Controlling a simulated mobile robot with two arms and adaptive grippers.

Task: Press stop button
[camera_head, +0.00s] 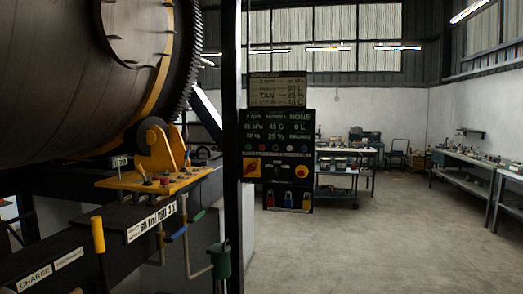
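A dark control panel (277,137) stands upright in the middle of the view, just right of a dark vertical post. It has lit readouts at the top and a row of small round buttons below them. A small red button (262,147) sits in that row. A yellow switch plate with a red knob (252,168) is at the lower left, and a similar yellow one (301,171) is at the lower right. The lettering is too small to tell which control is the stop button. Neither of my grippers is in view.
A large drum (75,75) with a toothed ring fills the upper left. Below it are a yellow bracket (155,178), pipes and a yellow-handled lever (98,235). Workbenches (466,160) stand at the back and right. The concrete floor (380,240) at the centre right is clear.

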